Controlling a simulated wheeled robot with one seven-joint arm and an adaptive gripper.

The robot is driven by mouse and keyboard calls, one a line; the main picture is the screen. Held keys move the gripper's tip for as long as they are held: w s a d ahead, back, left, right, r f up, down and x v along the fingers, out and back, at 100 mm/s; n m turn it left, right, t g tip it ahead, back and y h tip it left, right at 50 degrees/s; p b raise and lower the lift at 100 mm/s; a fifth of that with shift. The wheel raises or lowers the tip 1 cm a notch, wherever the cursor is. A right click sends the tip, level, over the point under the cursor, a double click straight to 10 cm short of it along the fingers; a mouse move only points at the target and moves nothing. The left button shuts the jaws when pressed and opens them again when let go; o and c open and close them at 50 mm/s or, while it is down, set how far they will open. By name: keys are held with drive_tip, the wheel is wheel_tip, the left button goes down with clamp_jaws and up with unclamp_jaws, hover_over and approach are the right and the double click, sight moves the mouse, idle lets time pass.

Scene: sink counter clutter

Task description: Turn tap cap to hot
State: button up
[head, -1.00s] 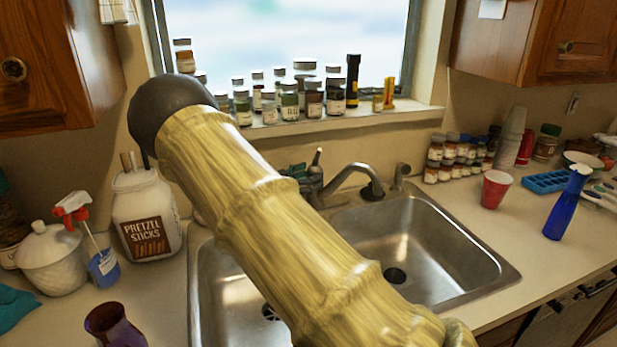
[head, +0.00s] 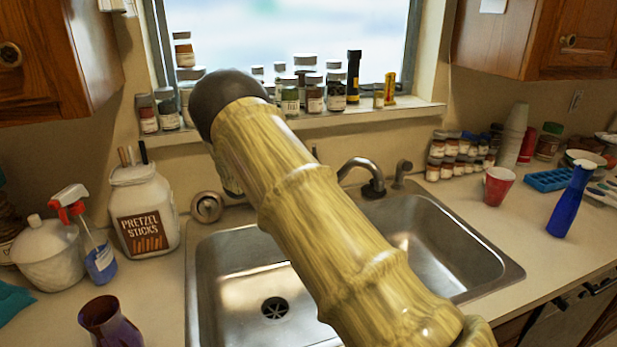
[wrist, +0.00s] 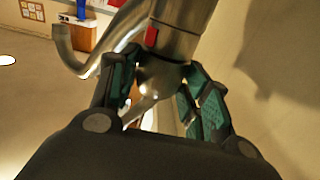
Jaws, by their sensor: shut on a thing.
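The metal tap stands behind the sink. In the head view its curved spout (head: 362,166) shows to the right of my arm, and my arm hides the rest of its body. In the wrist view the tap body (wrist: 180,35) is close up, with a red mark (wrist: 152,38) on its side and the spout (wrist: 72,58) bending off to the left. My gripper (wrist: 157,78) has its teal-padded fingers on either side of the shiny tap cap (wrist: 158,76) and is shut on it. A thin lever (wrist: 138,108) runs down from the cap between the fingers. My gripper is hidden in the head view.
A double sink (head: 232,262) lies below my arm. A pretzel jar (head: 143,212), spray bottle (head: 96,245) and purple vase (head: 110,322) stand at left. A red cup (head: 497,186) and blue bottle (head: 570,203) stand at right. Several jars line the window sill (head: 400,108).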

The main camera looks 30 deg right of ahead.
drive_tip(key=shift+w+m+g, duration=0.15)
drive_tip(key=shift+m+g, duration=0.25)
drive_tip(key=shift+g, duration=0.2)
drive_tip(key=o, duration=1)
drive_tip(key=v, duration=1.2)
drive_tip(key=shift+r, duration=0.1)
